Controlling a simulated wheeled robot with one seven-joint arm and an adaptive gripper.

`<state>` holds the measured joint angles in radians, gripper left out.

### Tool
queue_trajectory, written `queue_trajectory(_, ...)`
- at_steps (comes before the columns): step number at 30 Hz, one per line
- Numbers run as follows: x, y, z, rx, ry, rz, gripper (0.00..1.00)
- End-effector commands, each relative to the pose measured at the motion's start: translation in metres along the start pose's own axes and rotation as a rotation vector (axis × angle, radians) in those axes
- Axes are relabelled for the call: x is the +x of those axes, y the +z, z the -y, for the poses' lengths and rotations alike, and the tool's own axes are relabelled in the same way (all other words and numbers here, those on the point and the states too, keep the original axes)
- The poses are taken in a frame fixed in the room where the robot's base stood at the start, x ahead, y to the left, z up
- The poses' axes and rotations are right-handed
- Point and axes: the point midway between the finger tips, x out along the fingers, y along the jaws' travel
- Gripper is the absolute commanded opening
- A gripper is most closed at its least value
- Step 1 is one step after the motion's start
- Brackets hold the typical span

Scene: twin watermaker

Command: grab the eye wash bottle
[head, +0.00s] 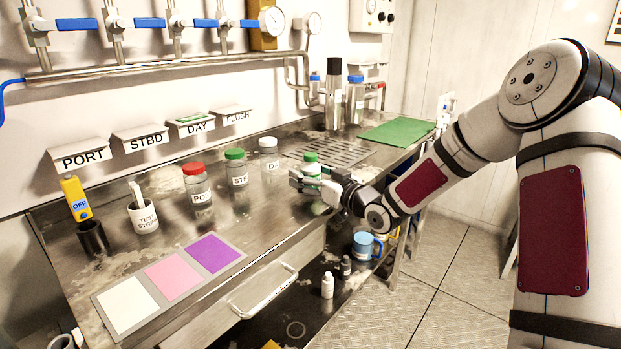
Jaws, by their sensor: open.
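A bottle with a green cap (311,158) stands near the front edge of the steel counter, to the right of the labelled jars. I take it for the eye wash bottle, but no label is readable. My gripper (305,180) is open at this bottle, with its fingers across the bottle's middle. The fingers hide much of the body, and I cannot tell whether they touch it.
Jars with red (197,183), green (236,168) and white (269,155) lids stand left of my gripper. A drain grate (335,152) and a green mat (397,132) lie behind. A blue mug (364,244) and small bottles sit on the lower shelf.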

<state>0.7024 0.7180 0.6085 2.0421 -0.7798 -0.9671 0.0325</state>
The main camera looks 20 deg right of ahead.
Motion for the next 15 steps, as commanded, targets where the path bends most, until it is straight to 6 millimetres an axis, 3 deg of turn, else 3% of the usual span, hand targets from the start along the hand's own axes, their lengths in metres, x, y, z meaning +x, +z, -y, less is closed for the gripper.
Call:
queue_trajectory(4,-0.0002,-0.0003,0.0002,0.0,0.0,0.0,0.66)
queue_trajectory(11,-0.0004,-0.0003,0.0002,0.0,0.0,0.0,0.13)
queue_trajectory(12,-0.0004,-0.0003,0.0003,0.0,0.0,0.0,0.09)
queue_trajectory(15,-0.0003,-0.0009,0.0003,-0.001,-0.001,-0.002,0.09)
